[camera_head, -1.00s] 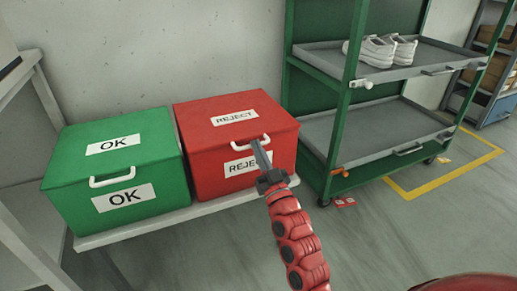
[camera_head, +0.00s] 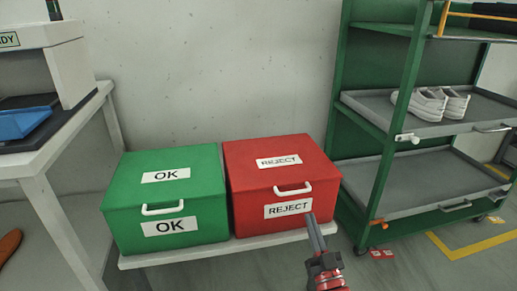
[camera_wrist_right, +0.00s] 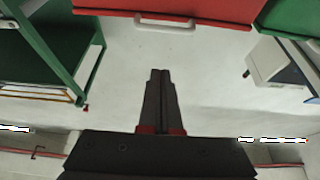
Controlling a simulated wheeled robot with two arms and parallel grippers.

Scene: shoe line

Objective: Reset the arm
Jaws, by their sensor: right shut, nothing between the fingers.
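My right gripper (camera_head: 314,222) is in front of the lower right of the red REJECT box (camera_head: 250,208), with its fingers together and nothing between them. In the right wrist view my right gripper (camera_wrist_right: 160,75) shows with both dark fingers side by side, and the red box (camera_wrist_right: 220,8) appears at the top. The red box is closed, with a white handle on its front. My left gripper is out of view.
A closed green OK box (camera_head: 120,212) stands left of the red box on a low white bench (camera_head: 150,260). A green shelf cart (camera_head: 385,135) with white shoes (camera_head: 430,103) is at the right. A white table (camera_head: 50,150) is at the left. The floor in front is partly clear.

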